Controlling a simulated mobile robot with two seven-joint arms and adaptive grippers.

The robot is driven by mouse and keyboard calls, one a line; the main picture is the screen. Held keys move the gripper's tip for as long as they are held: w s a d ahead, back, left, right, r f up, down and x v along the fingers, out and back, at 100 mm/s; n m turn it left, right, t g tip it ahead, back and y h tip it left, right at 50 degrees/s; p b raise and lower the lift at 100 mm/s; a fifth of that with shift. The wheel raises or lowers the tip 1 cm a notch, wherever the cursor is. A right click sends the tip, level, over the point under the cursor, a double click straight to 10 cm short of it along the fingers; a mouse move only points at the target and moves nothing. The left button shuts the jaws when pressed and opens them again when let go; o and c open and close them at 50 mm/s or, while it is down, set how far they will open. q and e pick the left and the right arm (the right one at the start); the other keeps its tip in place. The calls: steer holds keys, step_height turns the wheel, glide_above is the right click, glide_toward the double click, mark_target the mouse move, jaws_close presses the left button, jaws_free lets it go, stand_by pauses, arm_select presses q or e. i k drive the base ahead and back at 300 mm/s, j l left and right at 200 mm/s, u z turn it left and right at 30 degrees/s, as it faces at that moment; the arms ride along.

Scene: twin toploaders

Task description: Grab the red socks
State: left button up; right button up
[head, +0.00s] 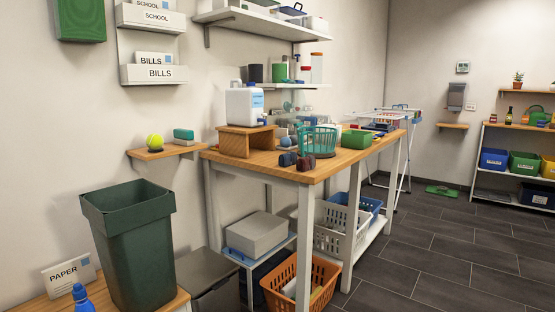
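A small dark red bundle (306,163), which looks like rolled socks, lies near the front edge of the wooden-topped table (330,168). A similar dark blue bundle (287,159) lies just to its left. A teal slatted basket (318,142) stands right behind the red bundle; I cannot tell whether they touch. Neither of my grippers is in view.
A wooden riser (246,140) with a white jug (244,105) stands left on the table, and a green tray (358,139) further right. An orange basket (300,282) sits below. A dark green bin (132,245) stands front left. The tiled floor (430,255) at right is clear.

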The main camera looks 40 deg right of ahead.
mark_target(305, 164)
steer(key=i+j+z, duration=0.1)
steer(key=i+z, duration=0.35)
steer(key=i+j+z, duration=0.2)
steer(key=i+z, duration=0.3)
steer(key=k, duration=0.05)
